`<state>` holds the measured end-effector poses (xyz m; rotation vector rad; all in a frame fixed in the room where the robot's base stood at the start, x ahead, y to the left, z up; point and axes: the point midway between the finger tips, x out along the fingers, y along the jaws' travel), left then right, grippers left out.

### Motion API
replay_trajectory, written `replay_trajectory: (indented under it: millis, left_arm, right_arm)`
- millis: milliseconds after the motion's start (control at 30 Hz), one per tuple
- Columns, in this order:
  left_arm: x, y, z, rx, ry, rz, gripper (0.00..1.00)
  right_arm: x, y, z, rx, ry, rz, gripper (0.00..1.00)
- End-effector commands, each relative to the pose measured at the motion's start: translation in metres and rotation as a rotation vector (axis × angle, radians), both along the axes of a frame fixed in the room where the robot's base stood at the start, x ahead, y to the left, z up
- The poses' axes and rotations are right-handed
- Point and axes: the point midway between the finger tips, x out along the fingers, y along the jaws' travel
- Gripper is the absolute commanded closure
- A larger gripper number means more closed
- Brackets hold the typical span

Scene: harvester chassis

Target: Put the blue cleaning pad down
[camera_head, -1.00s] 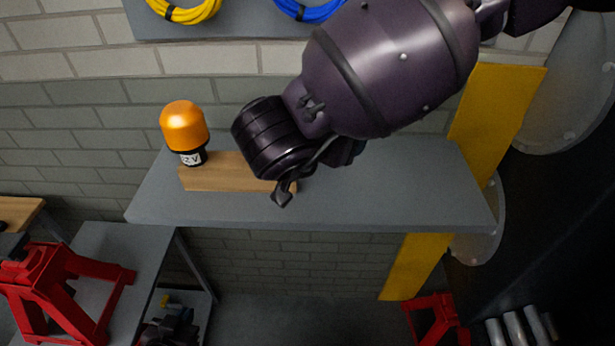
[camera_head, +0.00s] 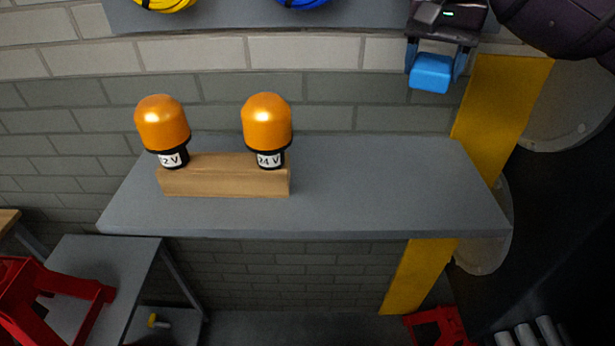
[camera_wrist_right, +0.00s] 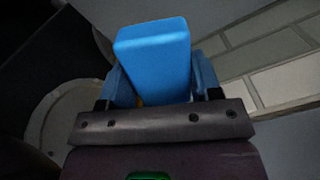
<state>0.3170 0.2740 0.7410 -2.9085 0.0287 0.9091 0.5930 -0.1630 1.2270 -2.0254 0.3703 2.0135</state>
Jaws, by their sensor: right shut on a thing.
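The blue cleaning pad (camera_head: 432,73) is a bright blue block at the upper right of the head view. My right gripper (camera_head: 436,62) is shut on it and holds it in the air, with a finger on each side. The pad also shows in the right wrist view (camera_wrist_right: 153,58), standing out beyond the fingers of the right gripper (camera_wrist_right: 160,88). In the head view the pad appears above the right part of the grey shelf (camera_head: 370,190), apart from its surface. My left gripper is not in view.
Two orange beacon lamps, one at left (camera_head: 162,125) and one labelled 24V (camera_head: 267,125), stand on a wooden block (camera_head: 225,182) on the shelf's left half. The shelf's right half is clear. A yellow post (camera_head: 490,110) stands behind its right end. Red stands (camera_head: 45,300) are lower left.

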Motion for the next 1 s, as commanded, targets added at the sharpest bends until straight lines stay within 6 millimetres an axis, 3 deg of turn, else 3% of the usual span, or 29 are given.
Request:
replay_trajectory:
  millis: [267, 800, 1000]
  left_arm:
    - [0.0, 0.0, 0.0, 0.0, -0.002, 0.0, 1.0]
    - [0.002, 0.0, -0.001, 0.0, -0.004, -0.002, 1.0]
    - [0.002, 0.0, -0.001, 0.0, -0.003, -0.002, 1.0]
  right_arm:
    - [0.002, -0.008, -0.004, 0.005, 0.015, 0.01, 0.61]
    - [0.001, -0.008, -0.117, 0.004, 0.018, 0.008, 0.61]
    - [0.001, -0.007, -0.148, 0.004, 0.016, 0.008, 0.61]
